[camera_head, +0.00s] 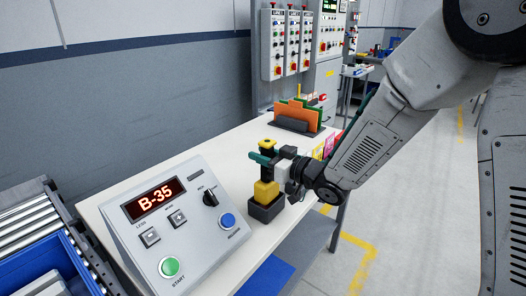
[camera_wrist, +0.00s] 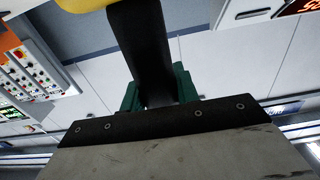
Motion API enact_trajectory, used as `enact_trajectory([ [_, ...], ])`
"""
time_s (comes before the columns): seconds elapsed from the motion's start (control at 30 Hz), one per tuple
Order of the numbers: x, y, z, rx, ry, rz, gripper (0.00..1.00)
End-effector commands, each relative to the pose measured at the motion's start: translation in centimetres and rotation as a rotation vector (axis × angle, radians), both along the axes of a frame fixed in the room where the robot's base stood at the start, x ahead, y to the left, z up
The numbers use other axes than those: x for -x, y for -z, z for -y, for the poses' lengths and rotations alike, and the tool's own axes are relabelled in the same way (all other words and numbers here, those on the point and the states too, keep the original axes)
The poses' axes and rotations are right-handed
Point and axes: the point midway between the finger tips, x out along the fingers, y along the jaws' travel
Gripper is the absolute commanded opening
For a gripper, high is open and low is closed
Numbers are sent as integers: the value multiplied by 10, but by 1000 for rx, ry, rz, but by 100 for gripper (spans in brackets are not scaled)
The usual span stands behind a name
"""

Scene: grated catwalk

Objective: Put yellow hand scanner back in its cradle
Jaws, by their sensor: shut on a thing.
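The yellow hand scanner (camera_head: 266,190) stands roughly upright, with a yellow lower part, a dark middle and a yellow top. My gripper (camera_head: 264,160), with green fingers, is shut on its dark middle. The black cradle (camera_head: 265,209) is directly under the scanner on the white bench. The scanner's lower end meets the cradle's top in the picture; I cannot tell whether it is fully seated. In the wrist view, the dark grip of the scanner (camera_wrist: 140,45) lies between the green fingers of my gripper (camera_wrist: 157,92), with a yellow edge at the top. The cradle is not visible there.
A grey control box (camera_head: 178,222) with a red "B-35" display and several buttons stands left of the cradle. A file rack (camera_head: 293,125) with orange and green folders is behind. A blue bin (camera_head: 50,270) and rollers are at far left. Bare bench (camera_head: 160,160) lies behind the box.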

Motion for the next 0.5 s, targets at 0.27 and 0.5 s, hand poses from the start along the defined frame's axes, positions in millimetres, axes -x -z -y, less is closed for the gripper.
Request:
enact_trajectory([
  [0.27,0,11,0,-1,0,0,0],
  [0.5,0,21,0,0,-1,0,0],
])
